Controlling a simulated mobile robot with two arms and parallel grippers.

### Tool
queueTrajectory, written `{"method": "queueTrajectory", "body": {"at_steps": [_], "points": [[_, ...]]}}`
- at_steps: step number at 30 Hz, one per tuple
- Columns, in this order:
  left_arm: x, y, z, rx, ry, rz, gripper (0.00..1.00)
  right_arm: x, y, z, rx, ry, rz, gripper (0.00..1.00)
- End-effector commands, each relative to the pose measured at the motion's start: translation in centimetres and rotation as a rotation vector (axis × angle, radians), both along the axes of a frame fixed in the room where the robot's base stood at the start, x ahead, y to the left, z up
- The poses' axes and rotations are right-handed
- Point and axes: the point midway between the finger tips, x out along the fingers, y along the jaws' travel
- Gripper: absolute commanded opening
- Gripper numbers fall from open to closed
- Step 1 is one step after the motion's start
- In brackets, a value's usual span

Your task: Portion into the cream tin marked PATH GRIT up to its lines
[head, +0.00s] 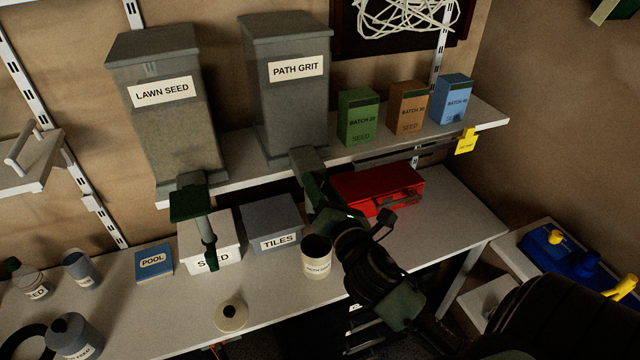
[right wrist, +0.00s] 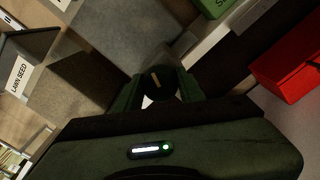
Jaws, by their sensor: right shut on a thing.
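The cream tin (head: 316,268) marked PATH GRIT stands upright near the bench's front edge. Its inside is dark, so I cannot tell its fill or see its lines. The grey PATH GRIT bin (head: 290,105) stands on the shelf above, its grey spout (head: 307,160) jutting out above and behind the tin. My right gripper (head: 322,196) is at the front of this spout, above the tin. In the right wrist view it is shut on a dark round knob (right wrist: 160,82). The door itself is mostly hidden by the gripper, and no falling grit shows. My left gripper is not in view.
The LAWN SEED bin (head: 165,115), with a green door and hanging handle (head: 208,240), is to the left. A white SEED box (head: 225,240), a grey TILES box (head: 270,215) and a red box (head: 375,190) stand behind the tin. A cream round piece (head: 231,316) lies front left.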

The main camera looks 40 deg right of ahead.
Motion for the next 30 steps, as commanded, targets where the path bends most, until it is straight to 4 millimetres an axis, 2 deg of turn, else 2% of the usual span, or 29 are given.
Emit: {"method": "queueTrajectory", "body": {"at_steps": [30], "points": [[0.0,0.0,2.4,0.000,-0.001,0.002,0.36,0.0,-0.1,-0.1,0.920,-0.221,-0.003,0.00]]}}
